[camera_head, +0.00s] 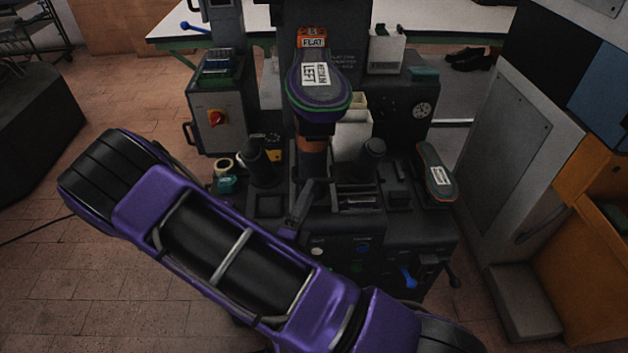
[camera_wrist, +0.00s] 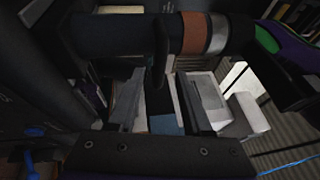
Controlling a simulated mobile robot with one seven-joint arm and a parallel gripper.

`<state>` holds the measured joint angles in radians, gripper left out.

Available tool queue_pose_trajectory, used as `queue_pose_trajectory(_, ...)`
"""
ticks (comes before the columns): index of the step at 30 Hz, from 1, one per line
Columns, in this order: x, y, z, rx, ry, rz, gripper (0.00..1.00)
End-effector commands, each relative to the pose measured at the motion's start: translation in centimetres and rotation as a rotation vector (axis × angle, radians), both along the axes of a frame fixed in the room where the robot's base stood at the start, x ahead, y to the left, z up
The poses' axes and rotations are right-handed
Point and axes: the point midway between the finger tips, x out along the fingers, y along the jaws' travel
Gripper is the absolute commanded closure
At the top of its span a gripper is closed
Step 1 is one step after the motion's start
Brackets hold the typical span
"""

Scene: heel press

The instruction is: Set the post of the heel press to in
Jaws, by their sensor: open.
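The dark heel press (camera_head: 345,225) stands in the middle of the head view. Its upright post (camera_head: 312,160) shows a copper-brown band below a purple and dark shoe (camera_head: 318,95) labelled LEFT. In the wrist view the post (camera_wrist: 195,35) runs across the top, with a copper band, a silver ring and a black collar. My gripper (camera_wrist: 161,76) is open in the wrist view, its two grey fingers apart and pointing toward the post. I see nothing held between them. Whether the post stands in or out, I cannot tell.
Two dark knobs (camera_head: 372,152) (camera_head: 262,160) flank the post. A shoe sole (camera_head: 437,172) lies at the press's right edge. A blue lever (camera_head: 408,278) sticks out at the front. A control box (camera_head: 215,115) stands left, an orange cabinet (camera_head: 590,240) right. The brick floor is open at left.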

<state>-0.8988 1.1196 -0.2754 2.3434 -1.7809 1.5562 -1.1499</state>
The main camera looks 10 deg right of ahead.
Motion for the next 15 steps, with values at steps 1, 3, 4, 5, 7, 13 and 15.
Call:
queue_pose_trajectory(1,0.8,-0.6,0.2,0.001,-0.003,-0.003,0.50)
queue_pose_trajectory(3,1.7,-1.3,0.4,0.001,-0.003,-0.003,0.50)
queue_pose_trajectory(4,2.1,-1.5,0.4,0.001,-0.002,-0.002,0.50)
queue_pose_trajectory(5,2.4,-1.7,0.5,0.002,-0.001,-0.002,0.50)
queue_pose_trajectory(7,3.0,-2.1,0.6,0.001,-0.001,-0.002,0.50)
queue_pose_trajectory(13,3.8,-2.6,0.8,0.000,0.000,0.001,0.50)
queue_pose_trajectory(15,3.9,-2.6,0.8,0.000,0.000,0.001,0.50)
